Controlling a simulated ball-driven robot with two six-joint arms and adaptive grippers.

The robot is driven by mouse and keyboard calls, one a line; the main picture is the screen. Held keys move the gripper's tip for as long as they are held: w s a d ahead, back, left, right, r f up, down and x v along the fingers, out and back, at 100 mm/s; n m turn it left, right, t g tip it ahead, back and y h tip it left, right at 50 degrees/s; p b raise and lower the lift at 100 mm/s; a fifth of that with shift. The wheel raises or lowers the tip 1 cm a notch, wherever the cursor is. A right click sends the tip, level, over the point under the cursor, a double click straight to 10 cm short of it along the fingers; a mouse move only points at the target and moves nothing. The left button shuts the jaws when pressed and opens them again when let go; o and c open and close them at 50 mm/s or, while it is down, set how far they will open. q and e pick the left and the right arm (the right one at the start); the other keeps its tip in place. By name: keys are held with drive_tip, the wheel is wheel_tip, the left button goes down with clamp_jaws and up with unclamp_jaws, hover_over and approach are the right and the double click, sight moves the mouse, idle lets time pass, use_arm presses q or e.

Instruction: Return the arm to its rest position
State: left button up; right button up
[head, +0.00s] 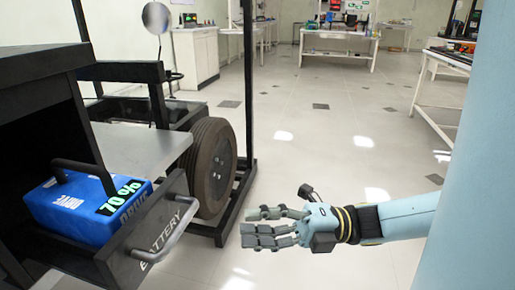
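My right gripper (262,228) is at the lower middle of the head view, its light blue arm coming in from the right. Its grey fingers are extended to the left with gaps between them, and nothing is held. It hangs in free air above the tiled floor, to the right of the battery drawer (160,250) and apart from it. My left gripper is not in view.
A blue battery (75,212) marked 70% sits in the pulled-out drawer, which has a grey handle (172,232). A dark wheel (210,168) and black frame (247,110) stand behind. Workbenches (340,42) line the back. The floor (330,150) beyond my gripper is open.

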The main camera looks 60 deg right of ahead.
idle(0.4)
drive_tip(key=w+d+f+m+t+h+p, duration=0.35)
drive_tip(key=f+m+h+p, duration=0.2)
drive_tip(key=m+h, duration=0.2)
drive_tip(key=s+f+m+g+h+p, duration=0.1)
drive_tip(key=s+f+m+g+h, duration=0.3)
drive_tip(key=f, duration=0.6)
drive_tip(key=s+f+m+g+h+p, duration=0.1)
drive_tip(key=s+f+m+g+h, duration=0.2)
drive_tip(key=f+m, duration=0.55)
drive_tip(key=s+a+f+m+g, duration=0.2)
drive_tip(key=s+f+g, duration=0.3)
drive_tip(key=s, duration=0.7)
drive_tip(key=s+a+f+m+g, duration=0.2)
drive_tip(key=s+f+m+g, duration=0.3)
drive_tip(key=s, duration=0.8)
wheel_tip(320, 180, down, 3)
drive_tip(key=shift+s+g, duration=0.25)
drive_tip(key=shift+g, duration=0.1)
